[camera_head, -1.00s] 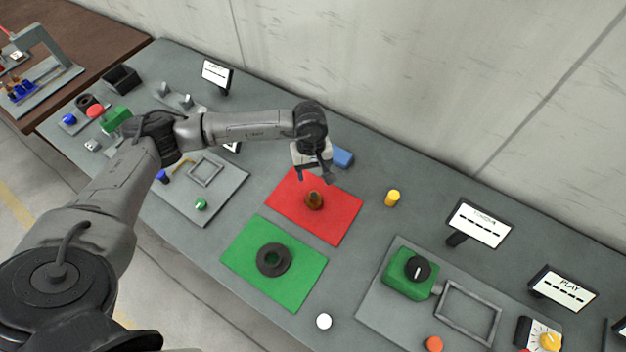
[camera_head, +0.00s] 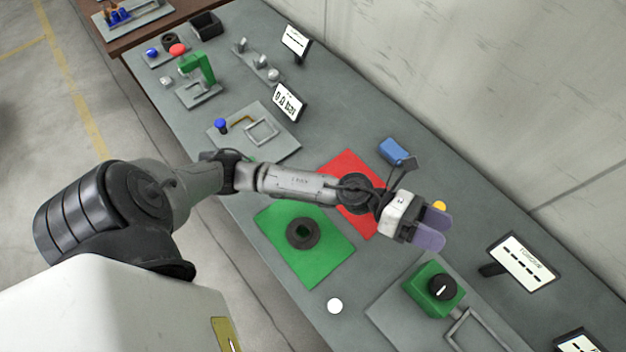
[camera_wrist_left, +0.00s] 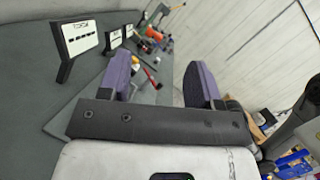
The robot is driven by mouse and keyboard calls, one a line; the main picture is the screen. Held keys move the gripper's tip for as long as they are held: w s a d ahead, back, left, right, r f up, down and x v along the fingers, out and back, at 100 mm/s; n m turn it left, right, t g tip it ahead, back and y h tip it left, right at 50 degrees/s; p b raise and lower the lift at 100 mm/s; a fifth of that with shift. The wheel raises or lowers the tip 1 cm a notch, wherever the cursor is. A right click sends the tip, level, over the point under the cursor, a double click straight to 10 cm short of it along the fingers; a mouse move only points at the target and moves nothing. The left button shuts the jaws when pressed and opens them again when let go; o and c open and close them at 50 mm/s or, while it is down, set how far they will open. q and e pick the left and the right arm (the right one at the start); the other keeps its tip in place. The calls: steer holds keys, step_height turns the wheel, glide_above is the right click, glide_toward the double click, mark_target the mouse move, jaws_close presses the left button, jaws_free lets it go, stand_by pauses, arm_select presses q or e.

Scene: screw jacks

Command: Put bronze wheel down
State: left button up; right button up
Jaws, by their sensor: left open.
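My left gripper (camera_head: 434,227) is open and empty, right of the red mat and above the table. Its two purple finger pads stand apart with nothing between them, also in the left wrist view (camera_wrist_left: 160,78). The red mat (camera_head: 345,165) is partly covered by my left arm. The bronze wheel does not show now; my arm hides the part of the red mat where a bronze-brown piece stood in the earlier head view. My right gripper is not in view.
A green mat (camera_head: 330,259) holds a dark ring (camera_head: 303,233). A blue block (camera_head: 394,151) lies behind the red mat, and a yellow cylinder (camera_head: 439,206) shows partly behind the gripper. A green box with a black knob (camera_head: 434,289) and a display (camera_head: 522,263) stand at right.

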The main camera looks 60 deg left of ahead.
arm_select(q)
steer(key=s+a+f+n+t+y, duration=0.1)
steer(key=a+f+n+t+y, duration=0.2)
steer(key=n+y, duration=0.5)
steer(key=s+a+f+n+y, duration=0.2)
steer(key=a+f+n+y, duration=0.3)
steer(key=n, duration=0.8)
steer(key=s+a+f+n+t+y, duration=0.15)
steer(key=a+n+y, duration=0.35)
steer(key=n, duration=0.5)
steer(key=s+f+n+g, duration=0.3)
steer(key=s, duration=0.2)
steer(key=s+a+f+n+g, duration=0.1)
steer(key=s+f+n+g, duration=0.2)
steer(key=s, duration=0.3)
steer(key=s+a+f+n+g, duration=0.1)
steer(key=s+f+n+g, duration=0.2)
steer(key=s, duration=0.3)
steer(key=shift+f+g, duration=0.55)
steer(key=shift+f, duration=0.15)
steer(key=shift+s, duration=0.55)
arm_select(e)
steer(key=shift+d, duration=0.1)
